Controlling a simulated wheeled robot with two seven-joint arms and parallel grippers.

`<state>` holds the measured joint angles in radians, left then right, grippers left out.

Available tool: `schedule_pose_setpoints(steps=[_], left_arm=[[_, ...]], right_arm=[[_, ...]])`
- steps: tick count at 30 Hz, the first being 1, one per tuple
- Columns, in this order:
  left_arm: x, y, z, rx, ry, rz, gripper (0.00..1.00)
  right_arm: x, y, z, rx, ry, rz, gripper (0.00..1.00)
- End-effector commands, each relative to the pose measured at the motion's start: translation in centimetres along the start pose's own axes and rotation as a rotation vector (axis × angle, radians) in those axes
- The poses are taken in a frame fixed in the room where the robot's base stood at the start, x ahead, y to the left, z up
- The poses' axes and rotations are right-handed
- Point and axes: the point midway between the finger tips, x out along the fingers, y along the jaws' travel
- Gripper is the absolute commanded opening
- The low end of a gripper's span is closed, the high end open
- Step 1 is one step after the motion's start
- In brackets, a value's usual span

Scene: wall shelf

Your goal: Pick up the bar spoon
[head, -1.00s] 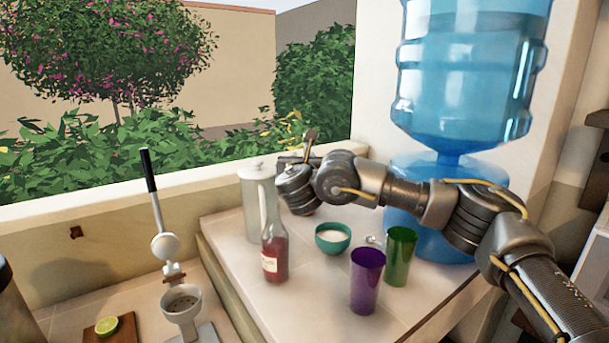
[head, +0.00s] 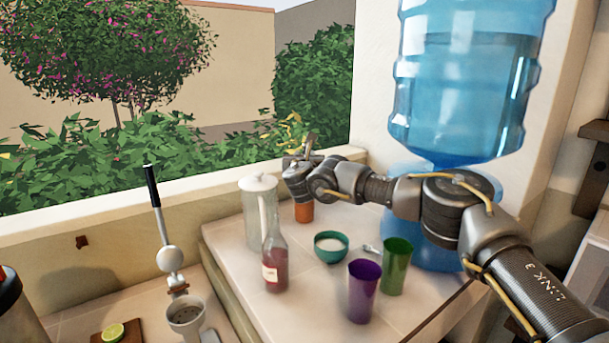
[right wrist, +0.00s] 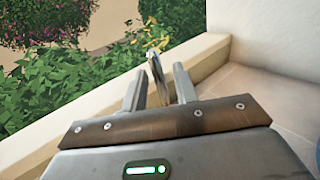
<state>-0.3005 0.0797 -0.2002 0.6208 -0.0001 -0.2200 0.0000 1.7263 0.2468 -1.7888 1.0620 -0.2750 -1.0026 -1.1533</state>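My right gripper (head: 303,152) is over the back of the tiled counter, above an orange-brown container (head: 304,213) partly hidden by my wrist. In the right wrist view its two fingers (right wrist: 159,85) are apart, with gaps on either side of a thin upright metallic piece (right wrist: 157,80) between them. This piece may be the bar spoon's end, but I cannot tell for certain. A small metallic spoon-like thing (head: 370,248) lies by the teal bowl, partly hidden by the green cup. My left gripper is not in view.
A glass pitcher (head: 257,190), red bottle (head: 275,262), teal bowl (head: 331,248), purple cup (head: 363,290) and green cup (head: 397,268) stand close together. A blue water dispenser (head: 465,100) is behind my arm. A citrus press (head: 186,313) stands lower left.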

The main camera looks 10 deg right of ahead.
Motion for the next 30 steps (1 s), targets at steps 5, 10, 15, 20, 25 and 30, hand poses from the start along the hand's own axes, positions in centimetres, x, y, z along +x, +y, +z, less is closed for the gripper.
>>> schedule_pose_setpoints(steps=[5, 10, 15, 20, 25, 30], left_arm=[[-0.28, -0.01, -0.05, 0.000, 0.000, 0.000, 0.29], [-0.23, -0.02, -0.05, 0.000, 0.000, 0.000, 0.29], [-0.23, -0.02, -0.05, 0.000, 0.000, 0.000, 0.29], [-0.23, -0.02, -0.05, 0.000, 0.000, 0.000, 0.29], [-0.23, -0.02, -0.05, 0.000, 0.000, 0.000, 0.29], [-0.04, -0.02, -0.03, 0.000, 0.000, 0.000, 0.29]], right_arm=[[0.63, 0.05, -0.01, 0.000, -0.001, 0.002, 0.29], [0.62, 0.03, -0.04, 0.000, -0.001, 0.002, 0.29], [0.62, 0.02, -0.03, 0.000, -0.001, 0.001, 0.07], [0.61, 0.01, -0.02, 0.000, -0.001, 0.001, 0.00], [0.61, 0.01, 0.01, 0.000, -0.001, 0.001, 0.00], [0.62, 0.01, 0.42, 0.001, -0.002, 0.001, 0.00]])
